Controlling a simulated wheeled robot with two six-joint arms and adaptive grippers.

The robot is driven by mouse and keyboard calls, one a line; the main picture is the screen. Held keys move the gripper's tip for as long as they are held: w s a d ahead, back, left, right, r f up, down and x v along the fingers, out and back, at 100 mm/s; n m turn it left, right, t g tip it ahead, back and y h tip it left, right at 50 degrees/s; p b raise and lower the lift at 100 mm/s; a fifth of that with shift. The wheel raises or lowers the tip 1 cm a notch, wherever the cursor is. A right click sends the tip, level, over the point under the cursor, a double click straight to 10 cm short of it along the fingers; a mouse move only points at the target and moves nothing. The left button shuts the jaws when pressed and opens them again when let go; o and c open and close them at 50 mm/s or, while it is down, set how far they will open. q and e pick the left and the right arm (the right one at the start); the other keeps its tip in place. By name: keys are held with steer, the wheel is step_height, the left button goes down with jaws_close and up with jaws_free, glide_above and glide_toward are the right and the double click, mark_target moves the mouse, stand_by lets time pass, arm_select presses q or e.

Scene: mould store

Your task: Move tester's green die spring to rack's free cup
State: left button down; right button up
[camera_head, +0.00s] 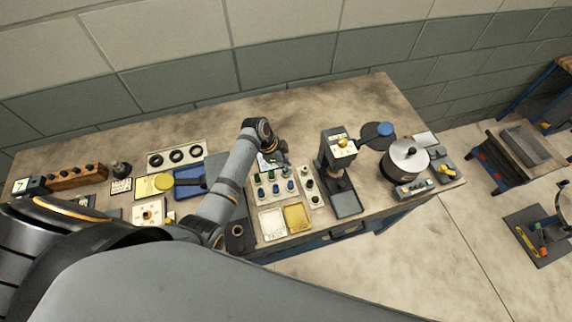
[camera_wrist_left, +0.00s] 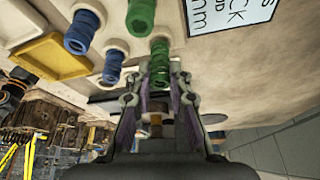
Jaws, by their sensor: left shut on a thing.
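The rack (camera_head: 263,200) is a pale block with rows of cups holding green and blue springs, near the middle of the bench. My left gripper (camera_head: 272,160) is at its back edge. In the left wrist view, the left gripper (camera_wrist_left: 158,88) is shut on a green die spring (camera_wrist_left: 159,60). The held spring points at a pale cup just beyond it; I cannot tell whether its end is inside. Another green spring (camera_wrist_left: 141,14) and blue springs (camera_wrist_left: 80,32) stand in neighbouring cups. The tester (camera_head: 339,195) is a dark press right of the rack. My right gripper is out of view.
A white tray (camera_head: 272,223) and a yellow tray (camera_head: 297,217) lie in front of the rack. A lidded metal pot (camera_head: 408,160) stands farther right. A printed card (camera_wrist_left: 232,12) lies beside the rack. The back of the bench is mostly clear.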

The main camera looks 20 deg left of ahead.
arm_select(q)
steer(key=shift+f+b, duration=0.3)
steer(key=shift+f, duration=0.5)
stand_by(0.6)
steer(key=c, duration=1.2)
jaws_free()
steer(key=shift+o, duration=0.3)
steer(key=o, duration=0.4)
steer(key=shift+r+p, duration=0.5)
steer(key=shift+r, duration=3.25)
